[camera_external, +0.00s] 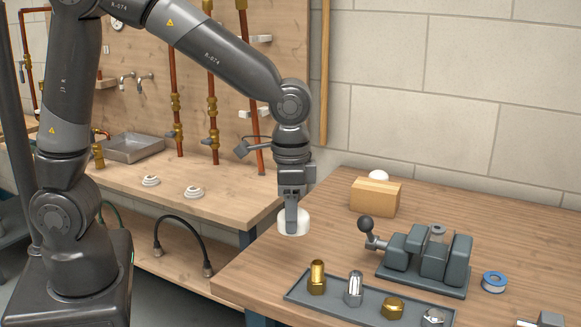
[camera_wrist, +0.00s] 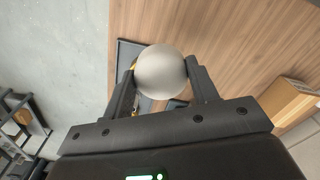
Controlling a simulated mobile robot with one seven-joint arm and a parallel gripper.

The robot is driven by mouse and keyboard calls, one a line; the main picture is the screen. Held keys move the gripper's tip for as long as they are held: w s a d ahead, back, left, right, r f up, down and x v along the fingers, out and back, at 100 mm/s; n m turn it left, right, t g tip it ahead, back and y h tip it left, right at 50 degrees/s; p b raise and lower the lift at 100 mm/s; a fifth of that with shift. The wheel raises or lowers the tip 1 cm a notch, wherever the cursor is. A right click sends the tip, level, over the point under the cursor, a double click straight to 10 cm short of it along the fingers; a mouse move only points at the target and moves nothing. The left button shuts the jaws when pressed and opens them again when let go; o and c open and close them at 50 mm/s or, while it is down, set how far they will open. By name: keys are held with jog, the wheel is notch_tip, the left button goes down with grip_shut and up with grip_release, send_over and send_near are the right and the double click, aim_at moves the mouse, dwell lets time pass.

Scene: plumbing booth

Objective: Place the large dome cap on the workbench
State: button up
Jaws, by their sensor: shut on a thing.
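The large dome cap (camera_external: 296,226) is white and round-topped. My gripper (camera_external: 292,218) is shut on it and holds it near the left edge of the workbench (camera_external: 330,250). In the wrist view the dome cap (camera_wrist: 161,72) sits between the two fingers of my gripper (camera_wrist: 161,80), with its rounded face towards the camera. The cap looks to be above the bench's left edge; I cannot tell the exact gap under it. The wooden bench top also shows in the wrist view (camera_wrist: 235,40).
A grey tray (camera_external: 345,307) with several brass and chrome fittings lies at the bench front. A grey vise (camera_external: 430,258), a wooden block (camera_external: 375,197), a white round item (camera_external: 378,176) and a blue-white tape roll (camera_external: 494,281) stand farther right. Bench left of the vise is clear.

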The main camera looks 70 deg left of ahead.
send_over(306, 245)
notch_tip(306, 245, down, 7)
jog(key=shift+d+r, duration=0.1)
jog(key=shift+f, duration=1.95)
jog(key=shift+f, duration=0.15)
jog(key=o, duration=0.9)
jog(key=shift+o, duration=0.2)
notch_tip(306, 245, up, 12)
jog(key=s+a+r+n+t, duration=0.1)
jog(key=s+a+r+t, duration=0.2)
jog(key=s+r, duration=0.8)
jog(key=s+a+n+t, duration=0.1)
jog(key=s+n+t, duration=0.1)
jog(key=s, duration=1.2)
jog(key=shift+s+t, duration=0.3)
jog(key=shift+s, duration=0.05)
